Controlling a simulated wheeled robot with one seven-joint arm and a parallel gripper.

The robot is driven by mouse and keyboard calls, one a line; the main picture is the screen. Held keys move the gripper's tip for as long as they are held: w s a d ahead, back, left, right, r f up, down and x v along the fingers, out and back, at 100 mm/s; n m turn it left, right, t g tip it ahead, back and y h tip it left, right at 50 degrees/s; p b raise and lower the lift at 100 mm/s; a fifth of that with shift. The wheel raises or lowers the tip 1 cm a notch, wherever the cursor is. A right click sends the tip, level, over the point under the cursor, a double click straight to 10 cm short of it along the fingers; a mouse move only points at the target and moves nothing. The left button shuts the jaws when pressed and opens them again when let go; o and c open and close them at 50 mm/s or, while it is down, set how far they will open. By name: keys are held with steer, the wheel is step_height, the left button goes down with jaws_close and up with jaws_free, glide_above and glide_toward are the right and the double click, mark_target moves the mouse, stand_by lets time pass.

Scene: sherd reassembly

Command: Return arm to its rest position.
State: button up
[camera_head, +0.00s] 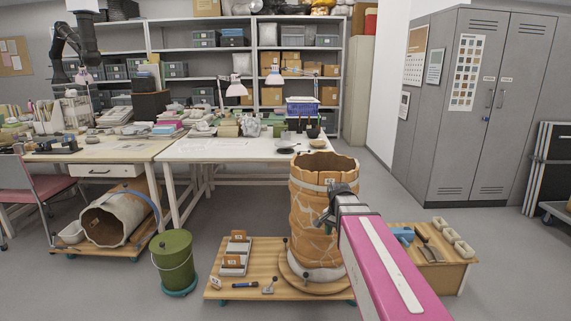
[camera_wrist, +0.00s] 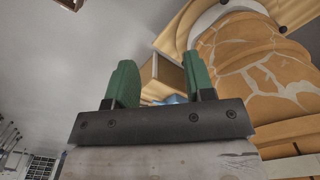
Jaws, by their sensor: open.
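My arm reaches in from the lower right of the head view, and my gripper (camera_head: 328,214) is in front of the tall orange-brown jar (camera_head: 310,215). In the wrist view my gripper (camera_wrist: 160,85) shows two green fingers well apart with nothing between them. The jar also fills the right side of the wrist view (camera_wrist: 260,70), beside the fingers. The jar stands upright, with pale filled seams and a jagged rim. A band runs around it below the rim. My arm hides part of its lower right side. I cannot tell whether my gripper touches the jar.
The jar stands on a low wooden dolly (camera_head: 225,285) with small tools and a tray (camera_head: 235,258). A wooden box (camera_head: 440,275) with tools is to the right. A green bucket (camera_head: 174,262) stands left. A cluttered white table (camera_head: 215,150) is behind. Grey lockers (camera_head: 480,110) stand at the right.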

steer(key=s+f+n, duration=0.8)
steer(key=s+f, duration=0.4)
steer(key=shift+f, duration=0.1)
